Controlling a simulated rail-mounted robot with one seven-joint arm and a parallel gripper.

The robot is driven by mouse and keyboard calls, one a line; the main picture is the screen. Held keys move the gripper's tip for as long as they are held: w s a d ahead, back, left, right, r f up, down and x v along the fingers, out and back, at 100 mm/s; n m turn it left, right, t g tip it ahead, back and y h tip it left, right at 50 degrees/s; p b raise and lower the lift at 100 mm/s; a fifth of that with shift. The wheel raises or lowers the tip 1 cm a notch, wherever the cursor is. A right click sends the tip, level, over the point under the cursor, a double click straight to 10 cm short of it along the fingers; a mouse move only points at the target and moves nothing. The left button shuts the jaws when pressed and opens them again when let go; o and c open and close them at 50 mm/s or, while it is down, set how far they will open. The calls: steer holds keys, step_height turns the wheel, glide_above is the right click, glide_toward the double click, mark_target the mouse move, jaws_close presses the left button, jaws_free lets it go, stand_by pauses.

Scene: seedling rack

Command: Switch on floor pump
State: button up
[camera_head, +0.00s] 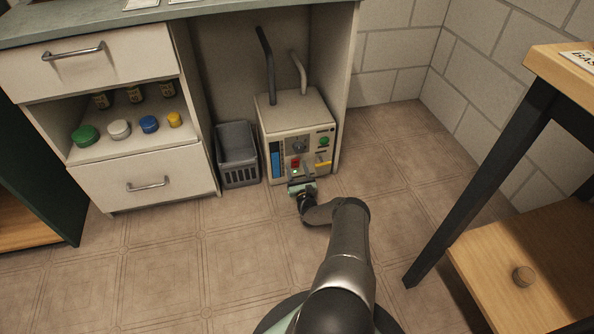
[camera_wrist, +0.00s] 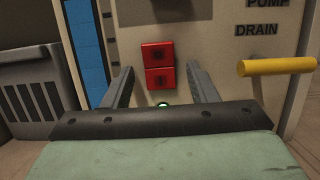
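The floor pump (camera_head: 294,112) is a pale box with two pipes on top, standing on the floor under the counter. Its front panel has a red two-part rocker switch (camera_wrist: 158,66), with one half above the other. A green light (camera_wrist: 163,104) glows just below the switch; it also shows in the head view (camera_head: 296,171). My gripper (camera_head: 301,183) is low in front of the panel. In the wrist view its two fingers (camera_wrist: 162,87) stand apart on either side of the switch and light, with nothing between them. Whether the fingertips touch the panel cannot be told.
A yellow handle (camera_wrist: 277,67) sticks out right of the switch, under the word DRAIN. A grey basket (camera_head: 237,153) stands left of the pump. A drawer cabinet (camera_head: 143,180) is further left, and a wooden table (camera_head: 565,75) is at right.

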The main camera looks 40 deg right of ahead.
steer(key=shift+s, duration=0.1)
steer(key=shift+s+a+p, duration=0.15)
steer(key=shift+s+p, duration=0.2)
steer(key=p+v, duration=0.1)
steer(key=v, duration=0.5)
steer(key=shift+s+a+f, duration=0.1)
steer(key=shift+s+f, duration=0.1)
steer(key=shift+s, duration=0.1)
